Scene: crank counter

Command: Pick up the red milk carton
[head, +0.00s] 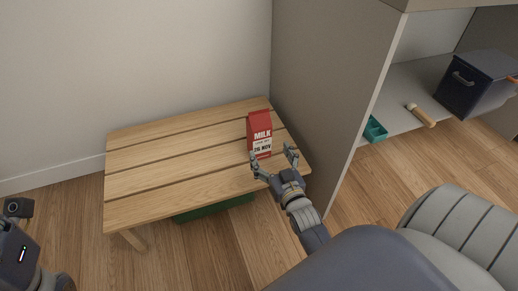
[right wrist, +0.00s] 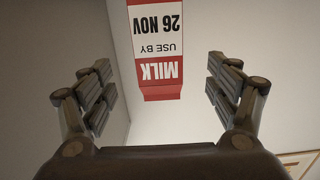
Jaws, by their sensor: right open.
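The red milk carton (head: 260,133) stands upright on the slatted wooden table (head: 160,185), near its right end. In the right wrist view the carton (right wrist: 157,45) appears upside down, beyond the fingertips and between the two fingers. My right gripper (head: 275,158) is open and empty, just in front of the carton on the near side. Its left finger overlaps the carton's lower edge in the head view; I cannot tell whether they touch. My left gripper is not clearly visible; only part of my left arm shows at the lower left.
A grey cabinet side (head: 325,85) stands close to the table's right end. Its shelf holds a teal tray (head: 375,130), a wooden-handled item (head: 421,115) and a dark bin (head: 478,84). A green object (head: 215,208) lies under the table. The table's left part is clear.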

